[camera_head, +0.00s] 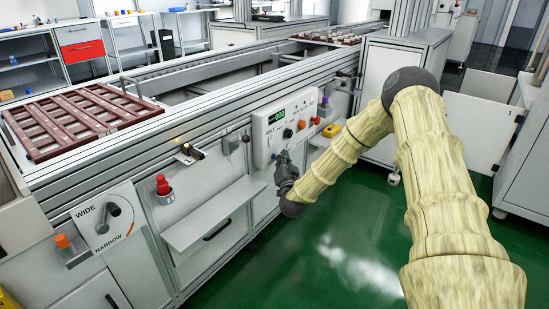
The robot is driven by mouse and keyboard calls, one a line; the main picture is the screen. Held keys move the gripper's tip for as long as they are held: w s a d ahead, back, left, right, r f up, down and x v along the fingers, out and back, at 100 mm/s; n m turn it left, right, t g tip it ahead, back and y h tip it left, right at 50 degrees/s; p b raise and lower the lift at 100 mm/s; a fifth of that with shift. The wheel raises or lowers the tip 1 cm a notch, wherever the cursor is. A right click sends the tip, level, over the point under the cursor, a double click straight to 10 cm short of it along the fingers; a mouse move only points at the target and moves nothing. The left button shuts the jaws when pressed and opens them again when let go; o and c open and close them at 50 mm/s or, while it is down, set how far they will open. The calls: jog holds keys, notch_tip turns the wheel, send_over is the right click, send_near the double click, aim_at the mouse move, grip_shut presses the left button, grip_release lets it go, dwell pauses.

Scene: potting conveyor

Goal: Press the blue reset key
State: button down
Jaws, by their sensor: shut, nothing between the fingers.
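The white control panel (262,135) is on the side of the conveyor, with a green display (276,116), a dark knob (288,133) and an orange knob (301,124). My gripper (282,156) is at the lower part of this panel, its fingers shut and pointing toward the panel face. I cannot clearly make out the blue reset key; the gripper covers part of the panel's lower edge. Whether the fingertips touch the panel cannot be told.
A brown slatted tray (85,118) lies on the conveyor at left. A WIDE/NARROW lever plate (103,218), a red button (163,185) and a grey shelf (213,212) are along the front. A yellow box (332,130) is right of the panel. Green floor (340,250) is clear.

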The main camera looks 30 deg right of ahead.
jog(key=shift+w+a, duration=0.1)
jog(key=shift+w, duration=0.1)
dwell(0.4)
jog(key=shift+w+a, duration=0.1)
jog(key=shift+w, duration=0.15)
dwell(0.5)
jog(key=shift+s, duration=0.15)
jog(key=shift+s+p, duration=0.3)
jog(key=shift+d, duration=0.2)
jog(key=s, duration=0.1)
jog(key=s+d+p, duration=0.1)
jog(key=s, duration=0.1)
jog(key=s+d+p, duration=0.1)
jog(key=s, duration=0.1)
jog(key=shift+s+d, duration=0.1)
jog(key=shift+s, duration=0.15)
dwell(0.4)
dwell(0.6)
